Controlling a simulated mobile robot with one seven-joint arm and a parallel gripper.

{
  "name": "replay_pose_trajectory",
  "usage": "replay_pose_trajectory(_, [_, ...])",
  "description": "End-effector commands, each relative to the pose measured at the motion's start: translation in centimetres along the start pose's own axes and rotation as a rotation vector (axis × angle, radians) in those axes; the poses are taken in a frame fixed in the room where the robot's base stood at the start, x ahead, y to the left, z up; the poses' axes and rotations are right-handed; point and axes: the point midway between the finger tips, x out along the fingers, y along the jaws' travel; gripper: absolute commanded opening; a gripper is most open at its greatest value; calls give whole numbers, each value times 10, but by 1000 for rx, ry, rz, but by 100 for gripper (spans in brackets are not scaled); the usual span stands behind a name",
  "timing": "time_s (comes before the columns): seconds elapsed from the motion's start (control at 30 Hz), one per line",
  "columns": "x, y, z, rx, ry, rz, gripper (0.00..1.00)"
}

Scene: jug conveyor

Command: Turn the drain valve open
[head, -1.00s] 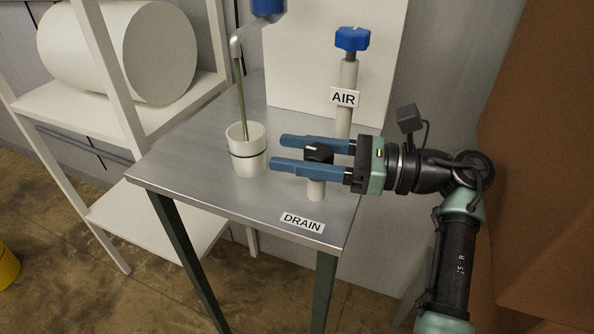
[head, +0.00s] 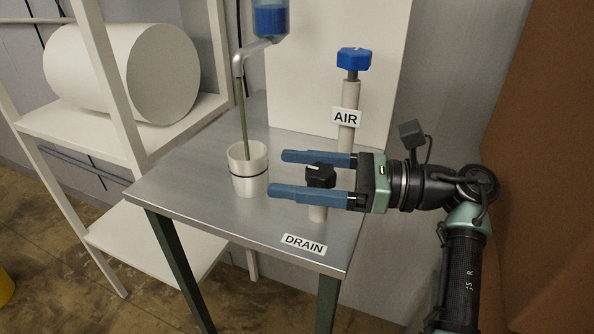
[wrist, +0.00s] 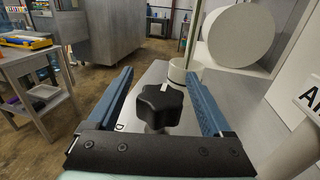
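The drain valve has a black lobed knob (head: 320,176) with a white mark on a short pale post, behind the DRAIN label (head: 304,244) on the metal table. My gripper (head: 279,173) is open, with its two blue fingers on either side of the knob. In the wrist view, the knob (wrist: 159,104) sits between the fingers, with a visible gap on each side. A thin olive-green stream or rod (head: 243,112) runs from a spout (head: 243,62) down into a white cup (head: 248,170).
The air valve (head: 353,60), with a blue knob on a taller post, stands just behind my gripper. A shelf with a large white cylinder (head: 150,72) is at the left. A brown panel (head: 530,170) is at the right. The table's front left (head: 190,192) is clear.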

Motion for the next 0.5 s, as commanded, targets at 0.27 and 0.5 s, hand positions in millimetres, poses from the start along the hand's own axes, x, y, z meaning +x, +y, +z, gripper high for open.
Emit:
replay_pose_trajectory(0.27, [0,0,10,-3,1,-1,84])
replay_pose_trajectory(0.5, [0,0,55,-5,3,-2,84])
